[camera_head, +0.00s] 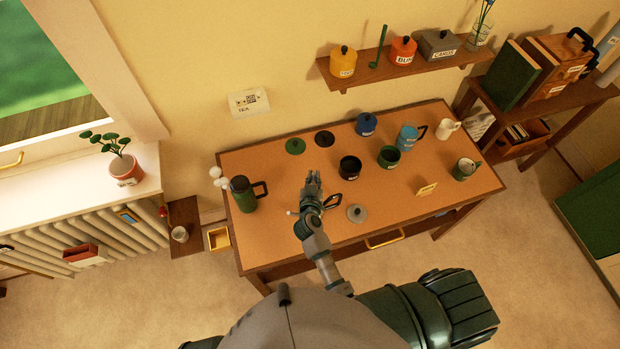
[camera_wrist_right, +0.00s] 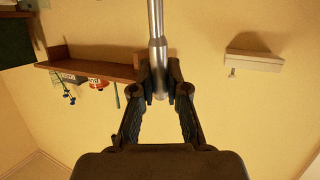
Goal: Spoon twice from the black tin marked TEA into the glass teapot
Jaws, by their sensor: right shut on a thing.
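My right gripper (camera_head: 313,182) is over the front middle of the desk. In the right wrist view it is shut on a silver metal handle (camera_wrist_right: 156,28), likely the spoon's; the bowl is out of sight. An open black tin (camera_head: 350,168) stands right of the gripper, its label too small to read. A black lid (camera_head: 324,138) lies behind it. A black loop handle (camera_head: 334,201) shows beside my right wrist, perhaps the glass teapot's; its body is hidden or too clear to make out. A grey lid (camera_head: 357,213) lies in front of it. My left gripper is not in view.
An open green tin (camera_head: 388,157), blue tin (camera_head: 366,124), blue jug (camera_head: 408,138) and white mug (camera_head: 447,129) stand right. A yellow card (camera_head: 427,190) is front right. A shelf (camera_head: 400,68) hangs above.

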